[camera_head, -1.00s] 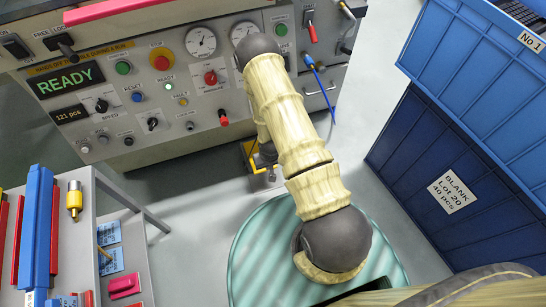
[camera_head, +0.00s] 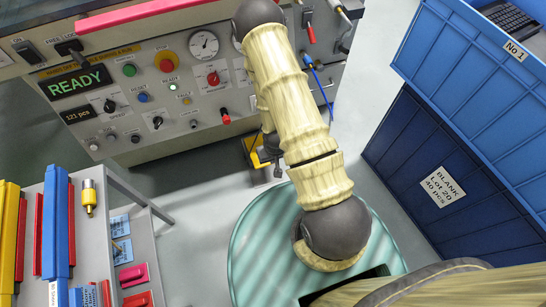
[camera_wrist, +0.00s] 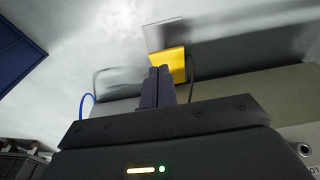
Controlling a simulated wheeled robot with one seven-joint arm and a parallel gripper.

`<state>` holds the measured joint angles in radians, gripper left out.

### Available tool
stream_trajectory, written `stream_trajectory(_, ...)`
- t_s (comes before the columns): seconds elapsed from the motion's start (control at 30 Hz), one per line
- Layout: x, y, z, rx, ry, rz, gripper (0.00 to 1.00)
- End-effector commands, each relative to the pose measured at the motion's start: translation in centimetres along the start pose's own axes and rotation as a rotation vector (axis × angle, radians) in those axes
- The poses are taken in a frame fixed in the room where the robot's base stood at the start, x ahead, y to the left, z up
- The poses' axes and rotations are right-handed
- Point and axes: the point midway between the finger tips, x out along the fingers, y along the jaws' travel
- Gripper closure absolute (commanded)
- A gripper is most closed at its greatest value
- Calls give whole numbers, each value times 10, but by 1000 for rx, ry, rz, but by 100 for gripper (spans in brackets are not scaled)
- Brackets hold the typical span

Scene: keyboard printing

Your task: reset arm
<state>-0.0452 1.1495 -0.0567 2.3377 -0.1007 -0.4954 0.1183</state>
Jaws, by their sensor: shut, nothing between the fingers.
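My gripper shows in the wrist view (camera_wrist: 164,72), with its two dark fingers side by side and touching, and nothing held between them. In that view the fingertips overlap a yellow bracket-like part (camera_wrist: 168,62) beyond them; I cannot tell the distance. In the head view my arm, in pale sleeves with dark joints, reaches up from the bottom right toward the machine panel. A dark part of the gripper shows by the yellow part (camera_head: 257,150) below the panel, partly hidden behind the arm.
The machine panel (camera_head: 235,75) reads READY and 121 pcs, with buttons, gauges and a blue cable (camera_head: 322,88). Blue crates (camera_head: 455,75) stand at right, one labelled BLANK Lot 20. A tool shelf (camera_head: 92,185) is at left. Pale floor lies between.

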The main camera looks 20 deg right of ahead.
Motion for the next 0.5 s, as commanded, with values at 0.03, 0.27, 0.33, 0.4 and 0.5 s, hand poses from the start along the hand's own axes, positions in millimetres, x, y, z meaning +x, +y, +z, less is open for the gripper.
stream_trajectory(0.03, 0, 0, 0, 0, 0, 0, 100)
stream_trajectory(0.27, 0, 0, 0, 0, 0, 0, 100)
stream_trajectory(0.33, 0, 0, 0, 0, 0, 0, 100)
stream_trajectory(0.4, -2, 0, -2, 1, 2, 0, 100)
stream_trajectory(0.5, -13, 0, -9, 1, 8, 1, 100)
